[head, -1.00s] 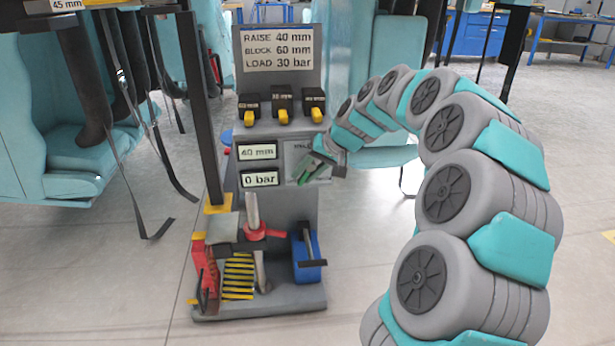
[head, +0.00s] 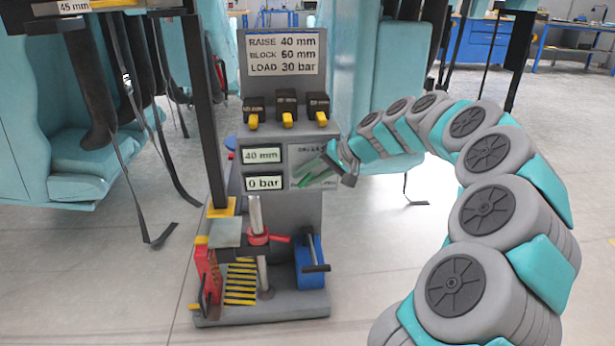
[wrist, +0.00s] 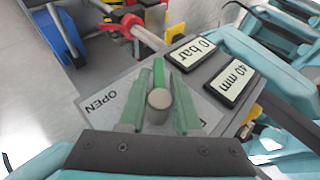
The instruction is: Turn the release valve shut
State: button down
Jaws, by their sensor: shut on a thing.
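The release valve (wrist: 158,99) has a round grey hub and a green lever on a light grey plate (head: 300,181) at the right of the grey stand. My gripper (wrist: 157,92) is shut on the valve, one green finger on each side of it. In the wrist view the lever points up, away from my wrist, and the word OPEN is to its left. In the head view my gripper (head: 318,168) reaches the plate from the right and hides most of the valve. Displays read 40 mm (head: 262,156) and 0 bar (head: 264,184).
A sign (head: 283,53) above reads RAISE 40 mm, BLOCK 60 mm, LOAD 30 bar. Several yellow-tipped black blocks (head: 287,106) sit below it. A red collar (head: 259,237) with a handle and a blue unit (head: 310,262) are lower down. Teal seats with hanging straps flank the stand.

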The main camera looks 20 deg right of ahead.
aim_at(317, 171)
jog(key=c, duration=0.9)
grip_release()
jog(key=shift+o, duration=0.2)
jog(key=shift+v, duration=3.9)
